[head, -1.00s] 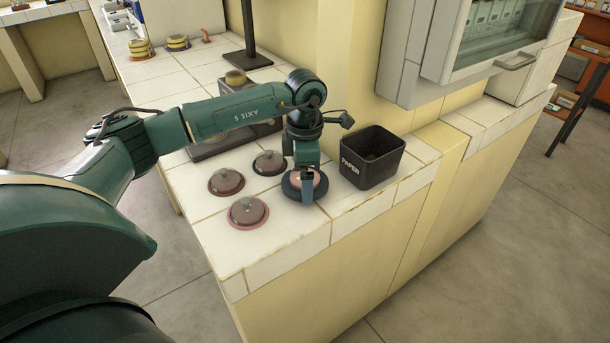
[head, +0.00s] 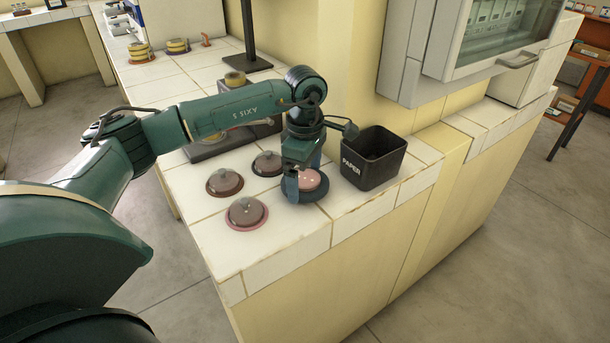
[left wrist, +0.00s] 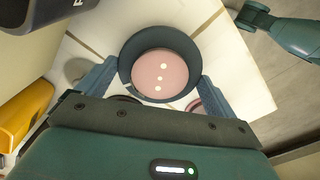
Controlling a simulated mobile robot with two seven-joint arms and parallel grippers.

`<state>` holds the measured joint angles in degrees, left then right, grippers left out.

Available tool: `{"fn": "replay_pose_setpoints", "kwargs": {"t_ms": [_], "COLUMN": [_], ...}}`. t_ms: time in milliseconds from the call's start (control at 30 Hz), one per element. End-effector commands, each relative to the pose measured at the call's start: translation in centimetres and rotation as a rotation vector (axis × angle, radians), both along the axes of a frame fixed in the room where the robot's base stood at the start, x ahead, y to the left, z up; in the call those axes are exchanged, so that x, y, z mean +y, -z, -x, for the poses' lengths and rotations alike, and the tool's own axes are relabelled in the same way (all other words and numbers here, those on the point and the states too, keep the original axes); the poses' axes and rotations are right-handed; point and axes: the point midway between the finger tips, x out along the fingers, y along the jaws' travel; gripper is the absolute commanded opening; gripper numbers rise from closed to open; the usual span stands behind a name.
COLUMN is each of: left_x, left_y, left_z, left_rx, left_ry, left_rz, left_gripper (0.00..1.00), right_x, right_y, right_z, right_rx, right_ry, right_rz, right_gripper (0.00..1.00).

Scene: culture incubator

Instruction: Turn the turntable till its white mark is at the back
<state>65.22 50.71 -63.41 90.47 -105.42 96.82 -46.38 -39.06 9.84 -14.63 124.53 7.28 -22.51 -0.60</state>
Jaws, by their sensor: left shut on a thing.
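The turntable (head: 317,196) is a dark blue round disc on the white tiled bench, near the front edge. A pink round dish (head: 310,181) sits on it. My right gripper is not in view.
A black bin labelled PAPER (head: 372,160) stands close on the right. Three lidded dishes stand to the left: a brown one (head: 224,183), a dark-rimmed one (head: 267,163) and a pink-rimmed one (head: 246,212). A glass-fronted cabinet (head: 490,45) is at upper right.

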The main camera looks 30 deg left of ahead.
Motion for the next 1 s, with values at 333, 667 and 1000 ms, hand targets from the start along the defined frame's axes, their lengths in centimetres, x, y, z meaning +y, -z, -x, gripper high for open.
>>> {"fn": "replay_pose_setpoints", "kwargs": {"t_ms": [333,667,1000], "left_x": [0.03,0.05,0.04], "left_y": [-0.22,-0.25,-0.23], "left_z": [-0.14,-0.13,-0.13], "left_rx": [-0.006,-0.007,-0.007], "left_ry": [0.172,0.338,0.508], "left_rz": [0.001,-0.001,-0.001], "left_gripper": [0.70,0.70,0.70], "right_x": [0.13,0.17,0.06], "right_y": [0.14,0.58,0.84], "right_z": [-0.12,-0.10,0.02], "right_rx": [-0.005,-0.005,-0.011], "right_ry": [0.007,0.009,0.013], "right_rz": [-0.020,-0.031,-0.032], "right_gripper": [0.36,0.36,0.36]}}
